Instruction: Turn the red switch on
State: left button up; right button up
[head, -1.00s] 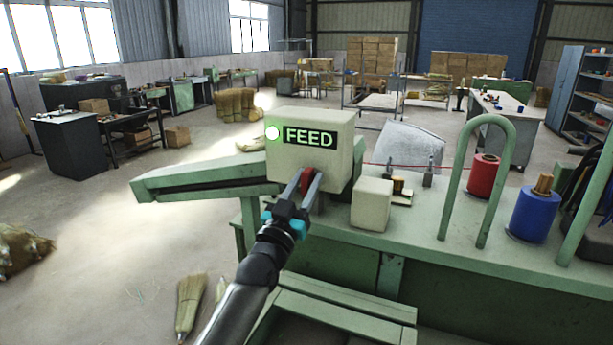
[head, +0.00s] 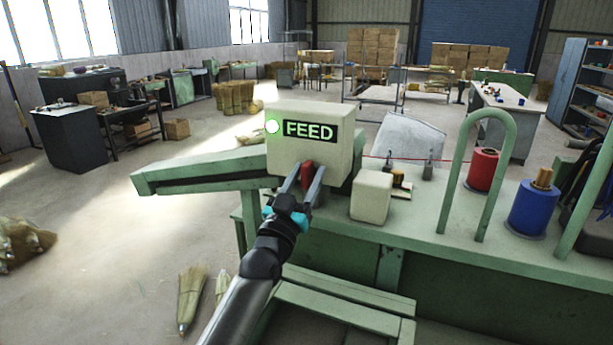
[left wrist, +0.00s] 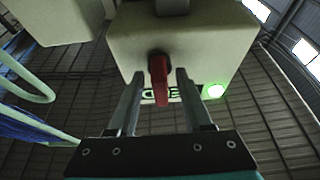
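The red switch (head: 307,176) is on the front of the pale control box (head: 343,156), below a lit green lamp and a glowing FEED sign (head: 310,131). My left gripper (head: 307,168) is at the box front, with one finger on each side of the switch. In the left wrist view, the red switch handle (left wrist: 160,84) lies between the two spread fingers, with a narrow gap showing on both sides. That gripper is open and holds nothing. In the head view, its fingers partly hide the switch. My right gripper is not in view.
The box stands on a green machine bench (head: 420,222). A smaller pale box (head: 371,197) is just right of the gripper. Further right are a green hoop (head: 450,180), a red spool (head: 481,171) and a blue spool (head: 533,212). A broom head (head: 190,300) is on the floor.

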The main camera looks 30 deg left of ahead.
pick_arm(q)
jog(key=a+b+v, duration=0.1)
jog(key=b+v, duration=0.2)
jog(key=v, duration=1.2)
jog(key=shift+d, duration=0.45)
jog(key=shift+s+f, duration=0.1)
jog(key=shift+s, duration=0.05)
